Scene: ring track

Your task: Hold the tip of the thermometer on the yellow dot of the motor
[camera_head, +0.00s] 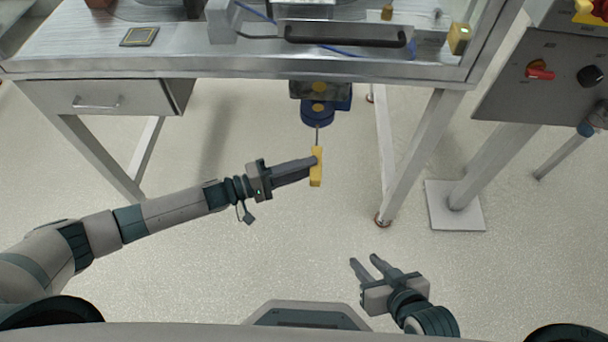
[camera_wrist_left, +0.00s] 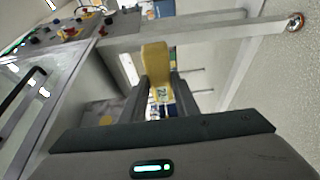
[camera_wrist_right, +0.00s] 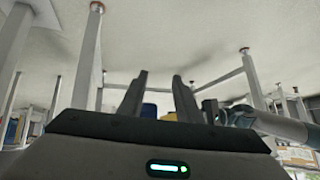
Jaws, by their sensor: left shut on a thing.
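The thermometer (camera_head: 316,168) has a yellow body and a thin grey probe, which points away from me toward the motor. My left gripper (camera_head: 313,162) is shut on the yellow body, which also shows between the fingers in the left wrist view (camera_wrist_left: 156,66). The blue motor (camera_head: 306,117) is under the table's front edge, with a round yellow dot (camera_head: 317,108) on it. The probe's tip appears at the motor's near edge, just short of the dot in the picture; I cannot tell whether it touches. My right gripper (camera_head: 364,260) is open and empty, lower right, away from both.
A metal table (camera_head: 230,68) with a drawer (camera_head: 100,97) spans the back. A grey control panel (camera_head: 540,85) with knobs is at the right. The floor between my arms is clear.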

